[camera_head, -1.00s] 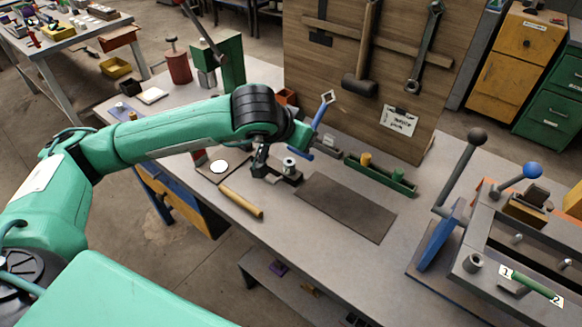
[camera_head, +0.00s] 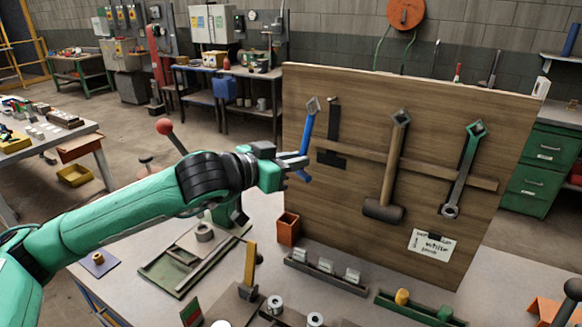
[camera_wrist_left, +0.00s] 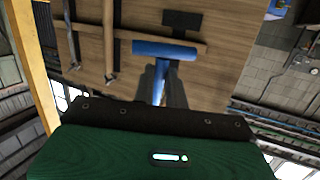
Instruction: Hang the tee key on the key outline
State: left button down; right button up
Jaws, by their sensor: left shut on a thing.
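The blue tee key (camera_head: 307,128) is upright in front of the board's left part, with a grey diamond-shaped loop at its top and its crossbar low. My left gripper (camera_head: 294,164) is shut on its stem near the crossbar. In the left wrist view the crossbar of the tee key (camera_wrist_left: 165,48) shows, with the stem between the fingers (camera_wrist_left: 163,85). The dark key outline (camera_head: 332,157), an upside-down tee, is on the board just right of the key. The key looks apart from the outline; the gap to the board is unclear. My right gripper is out of view.
The wooden board (camera_head: 300,90) also carries a hammer (camera_head: 393,165) and a wrench (camera_head: 463,170) on a crosswise rail, with a paper note (camera_head: 431,245) below. An orange-brown box (camera_head: 288,228) and trays of small parts stand at its foot.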

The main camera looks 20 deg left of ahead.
pick_arm(q)
jog(key=shift+w+d+p, duration=0.2)
jog(key=shift+w+p, duration=0.3)
jog(key=shift+w, duration=0.5)
jog(key=shift+w+p, duration=0.2)
jog(key=shift+p, duration=0.15)
jog(key=w, duration=0.2)
jog(key=w+d+f+p, duration=0.1)
jog(key=w, duration=0.3)
jog(key=shift+w+d+f+p, duration=0.2)
jog(key=shift+w+f+p, duration=0.1)
jog(key=shift+w+f, duration=0.05)
jog(key=shift+b, duration=0.3)
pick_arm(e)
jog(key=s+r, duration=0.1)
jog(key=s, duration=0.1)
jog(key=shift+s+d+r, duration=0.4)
